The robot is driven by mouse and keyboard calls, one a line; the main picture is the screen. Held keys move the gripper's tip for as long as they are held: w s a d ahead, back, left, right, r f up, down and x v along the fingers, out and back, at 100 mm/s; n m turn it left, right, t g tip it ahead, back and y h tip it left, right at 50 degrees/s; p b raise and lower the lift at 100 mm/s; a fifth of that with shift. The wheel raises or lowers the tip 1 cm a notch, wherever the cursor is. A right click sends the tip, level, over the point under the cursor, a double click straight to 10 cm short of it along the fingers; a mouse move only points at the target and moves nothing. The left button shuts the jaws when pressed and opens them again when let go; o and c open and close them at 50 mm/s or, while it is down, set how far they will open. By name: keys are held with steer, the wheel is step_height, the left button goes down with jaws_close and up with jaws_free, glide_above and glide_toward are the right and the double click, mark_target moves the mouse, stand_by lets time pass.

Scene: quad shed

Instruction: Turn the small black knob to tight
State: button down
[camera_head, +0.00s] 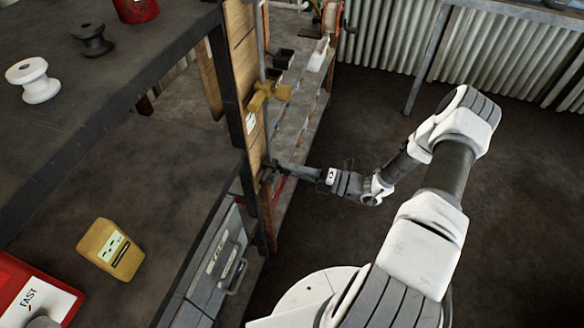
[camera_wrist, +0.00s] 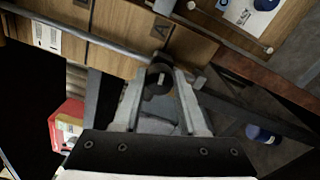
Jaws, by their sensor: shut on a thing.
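The small black knob (camera_wrist: 159,73) shows in the wrist view between my fingertips, against the wooden board with the grey pipe. My gripper (camera_wrist: 161,84) is shut on it, with one finger on each side. In the head view my gripper (camera_head: 274,168) reaches left to the lower part of the board's pipe. There the knob is too small and dark to make out clearly. I cannot read any tight mark or the knob's turn angle.
A dark bench (camera_head: 120,110) with spools stands at the left, and a yellow box (camera_head: 110,249) lies lower. Floor at the right is clear.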

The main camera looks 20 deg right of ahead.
steer(key=shift+m, duration=0.8)
steer(key=shift+c, duration=2.2)
jaws_free()
steer(key=shift+s+d, duration=0.1)
steer(key=v, duration=1.7)
steer(key=shift+r, duration=0.1)
